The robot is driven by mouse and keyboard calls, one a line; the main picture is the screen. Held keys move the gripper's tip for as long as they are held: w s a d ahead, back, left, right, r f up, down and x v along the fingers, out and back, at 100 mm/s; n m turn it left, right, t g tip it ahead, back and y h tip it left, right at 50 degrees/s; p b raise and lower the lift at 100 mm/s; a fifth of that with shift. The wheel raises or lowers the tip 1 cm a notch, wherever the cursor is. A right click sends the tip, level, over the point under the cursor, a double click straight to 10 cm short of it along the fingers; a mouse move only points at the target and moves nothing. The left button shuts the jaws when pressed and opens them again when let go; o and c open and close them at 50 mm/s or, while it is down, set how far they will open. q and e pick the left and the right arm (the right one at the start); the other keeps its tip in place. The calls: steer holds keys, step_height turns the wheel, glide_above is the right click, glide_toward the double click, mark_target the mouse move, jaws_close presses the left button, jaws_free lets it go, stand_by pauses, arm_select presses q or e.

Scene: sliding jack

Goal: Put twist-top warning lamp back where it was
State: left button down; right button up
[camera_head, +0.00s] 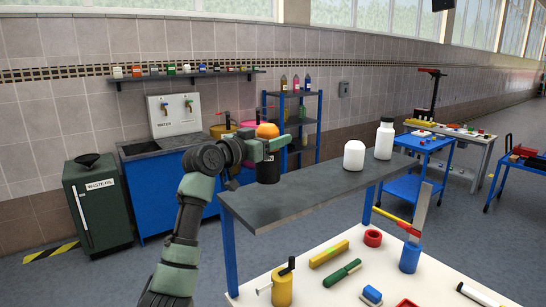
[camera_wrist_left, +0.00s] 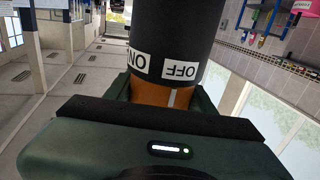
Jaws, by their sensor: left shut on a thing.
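The twist-top warning lamp (camera_head: 268,171) has an orange dome on a black base and is upright. My left gripper (camera_head: 266,146) is shut on its orange part, with the black base below the fingers. The base is at the far left end of the grey raised shelf (camera_head: 310,190); I cannot tell whether it touches the shelf. In the left wrist view the lamp's black base (camera_wrist_left: 165,35) carries white ON and OFF labels, and its orange part sits between the fingers (camera_wrist_left: 160,92). My right gripper is not in view.
A white domed container (camera_head: 354,155) and a white bottle (camera_head: 384,140) stand on the shelf's right half; its middle is clear. Below, a white tabletop (camera_head: 325,295) holds a yellow can (camera_head: 282,287), a blue cylinder (camera_head: 409,258) and several tools. A blue rack (camera_head: 300,130) stands behind.

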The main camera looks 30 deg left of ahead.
mark_target(272, 159)
arm_select(q)
steer(key=shift+s+f, duration=0.15)
steer(key=shift+f, duration=0.75)
steer(key=shift+s+f, duration=0.1)
steer(key=shift+f, duration=0.1)
step_height(272, 159, down, 3)
steer(key=shift+f+p, duration=0.1)
steer(key=shift+p, duration=0.45)
steer(key=shift+f, duration=0.2)
steer(key=c, duration=0.9)
jaws_free()
steer(key=o, duration=0.4)
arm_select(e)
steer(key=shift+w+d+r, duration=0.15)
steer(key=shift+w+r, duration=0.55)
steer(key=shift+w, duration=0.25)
